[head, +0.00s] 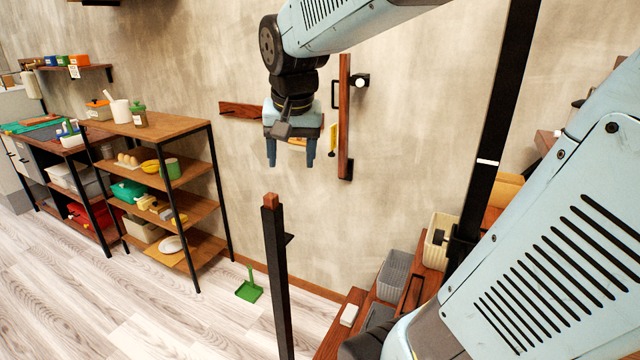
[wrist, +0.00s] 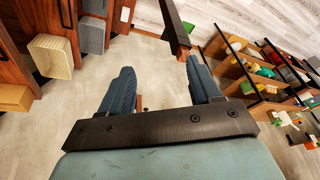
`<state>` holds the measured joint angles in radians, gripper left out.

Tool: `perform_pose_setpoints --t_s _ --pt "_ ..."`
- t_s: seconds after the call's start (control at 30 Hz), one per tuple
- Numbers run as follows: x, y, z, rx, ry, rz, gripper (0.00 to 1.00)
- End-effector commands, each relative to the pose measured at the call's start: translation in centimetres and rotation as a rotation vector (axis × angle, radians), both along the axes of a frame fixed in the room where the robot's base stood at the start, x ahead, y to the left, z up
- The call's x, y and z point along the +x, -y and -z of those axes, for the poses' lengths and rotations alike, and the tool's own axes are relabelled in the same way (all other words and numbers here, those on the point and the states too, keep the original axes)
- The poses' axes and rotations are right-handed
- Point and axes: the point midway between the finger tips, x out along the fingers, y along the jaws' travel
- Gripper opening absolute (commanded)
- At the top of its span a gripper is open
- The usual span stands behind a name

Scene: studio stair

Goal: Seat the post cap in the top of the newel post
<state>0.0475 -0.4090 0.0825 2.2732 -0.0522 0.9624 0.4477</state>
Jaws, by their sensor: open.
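The newel post (head: 276,275) is a dark, square upright post in the lower middle of the head view. The post cap (head: 271,201) is a small reddish-brown wooden block that stands upright in the post's top. I cannot tell how deep it sits. My gripper (head: 290,160) is open and empty, pointing down, above and slightly right of the cap in the picture, apart from it. In the wrist view my open gripper (wrist: 160,68) has nothing between its fingers, and the newel post (wrist: 172,22) shows beyond the right finger, its brown top end toward me.
A wooden rail piece (head: 240,110) and a tall wooden board (head: 344,115) are on the wall behind my gripper. A loaded shelf unit (head: 165,125) stands at left. A green dustpan (head: 249,291) lies on the floor. Stair treads with a grey bin (head: 395,276) are at right.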

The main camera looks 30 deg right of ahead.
Motion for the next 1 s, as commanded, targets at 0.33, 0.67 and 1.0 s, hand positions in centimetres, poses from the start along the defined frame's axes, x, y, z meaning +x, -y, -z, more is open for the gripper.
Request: perform_pose_setpoints --t_s 0.33,0.67,1.0 --pt "-8.5 0.2 0.7 -0.063 0.12 -0.277 0.63" --pt "-11.0 0.7 1.6 -0.091 0.161 -0.377 0.63" --pt "-11.0 0.7 1.6 -0.091 0.16 -0.377 0.63"
